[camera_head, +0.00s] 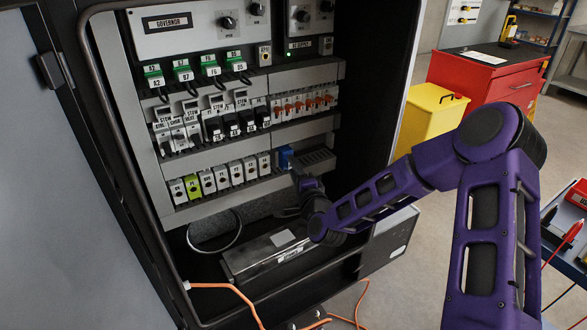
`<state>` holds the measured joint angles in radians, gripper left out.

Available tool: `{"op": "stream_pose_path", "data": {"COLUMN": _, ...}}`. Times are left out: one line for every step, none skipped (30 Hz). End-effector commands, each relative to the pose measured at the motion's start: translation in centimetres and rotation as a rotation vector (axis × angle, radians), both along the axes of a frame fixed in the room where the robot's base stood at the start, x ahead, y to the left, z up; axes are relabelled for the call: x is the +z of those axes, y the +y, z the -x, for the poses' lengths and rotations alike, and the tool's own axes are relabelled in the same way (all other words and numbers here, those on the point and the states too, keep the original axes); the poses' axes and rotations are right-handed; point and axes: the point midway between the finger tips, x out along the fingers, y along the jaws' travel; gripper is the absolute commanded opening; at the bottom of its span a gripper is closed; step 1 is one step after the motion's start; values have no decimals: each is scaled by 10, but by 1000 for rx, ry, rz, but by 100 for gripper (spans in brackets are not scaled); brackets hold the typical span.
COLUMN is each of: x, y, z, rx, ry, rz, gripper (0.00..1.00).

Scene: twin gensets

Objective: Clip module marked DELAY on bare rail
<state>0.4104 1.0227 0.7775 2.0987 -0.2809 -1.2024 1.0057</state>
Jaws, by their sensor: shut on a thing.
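My gripper (303,187) is inside the open cabinet, in front of the right end of the lowest module row. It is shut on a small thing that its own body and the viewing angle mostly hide. I cannot read the mark DELAY anywhere. A small blue block (285,157) shows just above my gripper, at the right of the white modules (236,172). I cannot tell whether it touches the gripper. The rail behind the gripper is hidden, so I cannot tell whether the held thing touches it.
Upper rows hold green-topped modules (182,72), white and black modules, and orange-topped ones (305,103). A grey slotted part (317,160) stands right of the blue block. A grey box (275,254) lies on the cabinet floor. The red cabinet (487,80) and yellow bin (432,115) stand outside.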

Motion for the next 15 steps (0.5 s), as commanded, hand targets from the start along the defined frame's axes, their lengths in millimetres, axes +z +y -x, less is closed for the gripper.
{"op": "stream_pose_path", "data": {"x": 0, "y": 0, "z": 0, "rx": 0, "ry": -1, "rz": 0, "gripper": 0}}
{"op": "stream_pose_path", "data": {"x": 0, "y": 0, "z": 0, "rx": 0, "ry": -1, "rz": 0, "gripper": 0}}
{"op": "stream_pose_path", "data": {"x": 0, "y": 0, "z": 0, "rx": 0, "ry": -1, "rz": 0, "gripper": 0}}
{"op": "stream_pose_path", "data": {"x": 0, "y": 0, "z": 0, "rx": 0, "ry": -1, "rz": 0, "gripper": 0}}
{"op": "stream_pose_path", "data": {"x": 0, "y": 0, "z": 0, "rx": 0, "ry": -1, "rz": 0, "gripper": 0}}
{"op": "stream_pose_path", "data": {"x": 0, "y": 0, "z": 0, "rx": 0, "ry": -1, "rz": 0, "gripper": 0}}
{"op": "stream_pose_path", "data": {"x": 0, "y": 0, "z": -1, "rx": 0, "ry": -1, "rz": 0, "gripper": 0}}
{"op": "stream_pose_path", "data": {"x": 0, "y": 1, "z": -1, "rx": 0, "ry": -1, "rz": 0, "gripper": 0}}
{"op": "stream_pose_path", "data": {"x": 0, "y": 1, "z": -1, "rx": 0, "ry": -1, "rz": 0, "gripper": 0}}
{"op": "stream_pose_path", "data": {"x": 0, "y": 1, "z": -1, "rx": 0, "ry": -1, "rz": 0, "gripper": 0}}
{"op": "stream_pose_path", "data": {"x": 0, "y": 1, "z": -2, "rx": 0, "ry": -1, "rz": 0, "gripper": 0}}
{"op": "stream_pose_path", "data": {"x": 0, "y": 2, "z": -2, "rx": 0, "ry": -1, "rz": 0, "gripper": 0}}
{"op": "stream_pose_path", "data": {"x": 0, "y": 2, "z": -2, "rx": 0, "ry": -1, "rz": 0, "gripper": 38}}
{"op": "stream_pose_path", "data": {"x": 0, "y": 2, "z": -2, "rx": 0, "ry": -1, "rz": 0, "gripper": 43}}
{"op": "stream_pose_path", "data": {"x": 0, "y": 2, "z": -2, "rx": 0, "ry": -1, "rz": 0, "gripper": 50}}
